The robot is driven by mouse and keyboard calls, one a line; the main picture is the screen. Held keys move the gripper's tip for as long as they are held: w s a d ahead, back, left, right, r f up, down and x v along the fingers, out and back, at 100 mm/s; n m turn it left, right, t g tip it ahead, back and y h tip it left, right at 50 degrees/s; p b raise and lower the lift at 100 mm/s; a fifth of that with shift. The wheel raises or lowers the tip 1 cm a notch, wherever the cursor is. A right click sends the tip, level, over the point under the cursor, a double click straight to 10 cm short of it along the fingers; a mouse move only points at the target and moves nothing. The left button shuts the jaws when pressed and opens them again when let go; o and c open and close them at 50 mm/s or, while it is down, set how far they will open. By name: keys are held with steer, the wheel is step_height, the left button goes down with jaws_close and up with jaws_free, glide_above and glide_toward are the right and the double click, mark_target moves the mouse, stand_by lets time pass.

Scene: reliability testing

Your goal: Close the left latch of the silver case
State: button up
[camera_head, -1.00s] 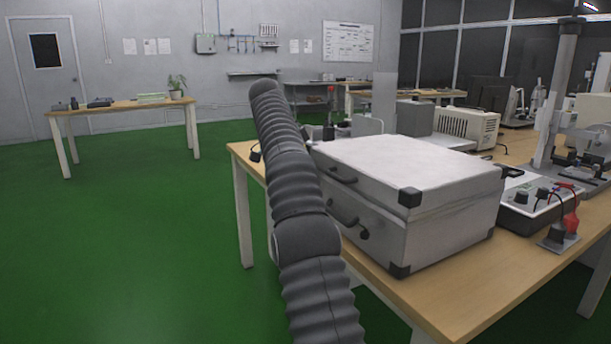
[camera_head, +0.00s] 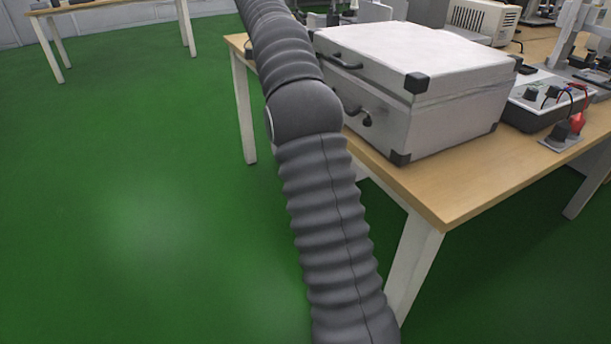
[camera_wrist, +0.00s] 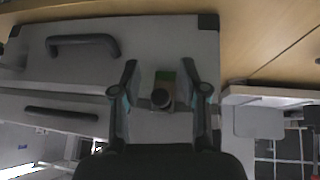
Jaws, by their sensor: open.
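The silver case (camera_head: 420,50) stands on the wooden table in the head view, its lid down over the base with a seam between them. Its front face has dark handles (camera_head: 338,61), a dark knob-like part (camera_head: 366,119) and black corners. My arm hides part of that front. The case front also shows in the wrist view (camera_wrist: 60,70), with a black handle (camera_wrist: 83,46). Contact cannot be told.
The wooden table (camera_head: 450,200) has a bare front edge before the case. A grey device with knobs and red and dark leads (camera_head: 548,98) stands right of the case. Another table (camera_head: 110,14) is at the back left. The green floor (camera_head: 130,220) is open on the left.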

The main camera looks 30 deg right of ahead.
steer(key=w+a+f+m+h+b, duration=0.1)
steer(key=a+f+h+b, duration=0.1)
steer(key=a+h+b, duration=0.4)
steer(key=w+a+f+h+b, duration=0.1)
steer(key=a+f+h+b, duration=0.1)
steer(key=a+h+b, duration=0.45)
steer(key=s+d+n+t+y+p, duration=0.3)
steer(key=s+d+n+y+p, duration=0.15)
steer(key=s+n+y, duration=0.4)
steer(key=s+a+f+n+t+y+p, duration=0.1)
steer(key=s+a+f+n+y, duration=0.1)
steer(key=s, duration=0.8)
steer(key=s+a+f+n+t+y+p, duration=0.1)
steer(key=s+a+f+n+y+p, duration=0.1)
steer(key=s, duration=0.8)
steer(key=shift+s+a+f+n+y, duration=0.4)
steer(key=shift+a+f+n+y, duration=0.55)
steer(key=shift+f+n, duration=0.75)
steer(key=shift+w+d+r+n, duration=0.1)
steer(key=shift+d+r+n, duration=0.1)
steer(key=shift+n, duration=0.15)
